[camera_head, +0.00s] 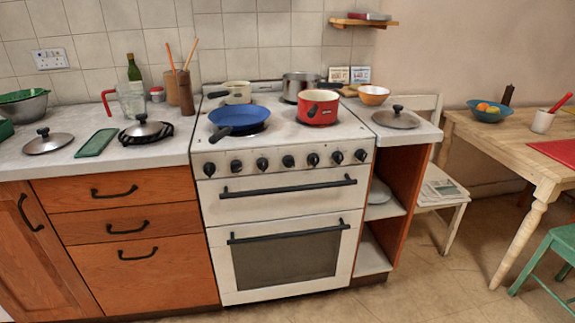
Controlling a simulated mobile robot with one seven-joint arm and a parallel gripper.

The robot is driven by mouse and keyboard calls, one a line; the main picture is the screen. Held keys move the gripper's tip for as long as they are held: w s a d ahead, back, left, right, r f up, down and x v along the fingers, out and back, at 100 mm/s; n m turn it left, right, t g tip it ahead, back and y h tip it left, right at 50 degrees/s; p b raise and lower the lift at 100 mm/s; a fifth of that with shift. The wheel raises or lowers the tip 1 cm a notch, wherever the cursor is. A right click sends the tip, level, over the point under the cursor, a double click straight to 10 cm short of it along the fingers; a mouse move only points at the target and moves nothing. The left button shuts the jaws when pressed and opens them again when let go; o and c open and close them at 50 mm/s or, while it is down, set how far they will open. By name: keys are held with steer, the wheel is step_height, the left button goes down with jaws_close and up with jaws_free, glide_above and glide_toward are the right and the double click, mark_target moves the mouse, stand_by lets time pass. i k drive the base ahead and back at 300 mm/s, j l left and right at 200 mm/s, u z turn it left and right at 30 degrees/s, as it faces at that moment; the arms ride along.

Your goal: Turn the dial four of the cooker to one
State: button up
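The white cooker (285,206) stands in the middle of the head view, between the wooden drawers and a small shelf unit. A row of several black dials runs along its front panel, above the upper door handle. Counted from the left, the fourth dial (288,161) is near the middle of the row, and nothing covers it. Its markings and exact setting are too small to read. I cannot tell whether the cooker's own numbering runs from the left. My gripper is not in view.
A blue frying pan (239,117) on the hob points its handle toward the front left, above the dials. A red saucepan (318,108) sits on the right of the hob. Both cooker doors are shut. The floor (400,285) at the front right is clear. A wooden table (480,135) stands at right.

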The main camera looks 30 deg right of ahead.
mark_target(289, 161)
steer(key=l+z, duration=0.2)
steer(key=z, duration=1.3)
steer(key=i+l+z, duration=0.1)
steer(key=i+l, duration=0.15)
